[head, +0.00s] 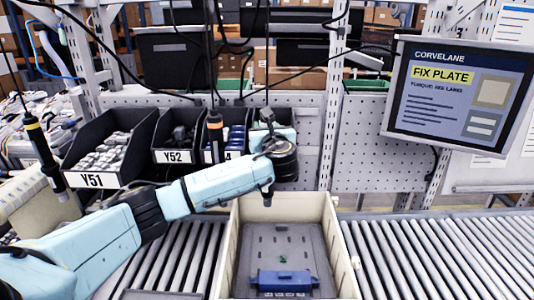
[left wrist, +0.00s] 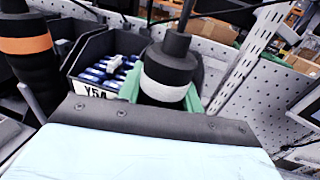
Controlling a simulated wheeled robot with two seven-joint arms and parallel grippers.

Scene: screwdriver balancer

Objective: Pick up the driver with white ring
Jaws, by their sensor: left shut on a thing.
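The driver with the white ring (left wrist: 167,85) hangs upright on its cable, black with a white band, in the left wrist view. My left gripper (left wrist: 165,98) is shut on it, with green fingers on both sides of its body. In the head view the left gripper (head: 273,137) is in front of the shelf bins, and my wrist hides most of this driver; its dark top (head: 267,115) shows above. A driver with an orange ring (head: 214,130) hangs just left of it and also shows in the left wrist view (left wrist: 28,50). My right gripper is not in view.
A driver with a yellow ring (head: 38,140) hangs at the far left. Dark bins of parts (head: 97,178) stand behind my arm. A cream tote (head: 344,258) holding a blue part (head: 284,281) sits on the roller conveyor (head: 440,255). A screen (head: 458,98) is at right.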

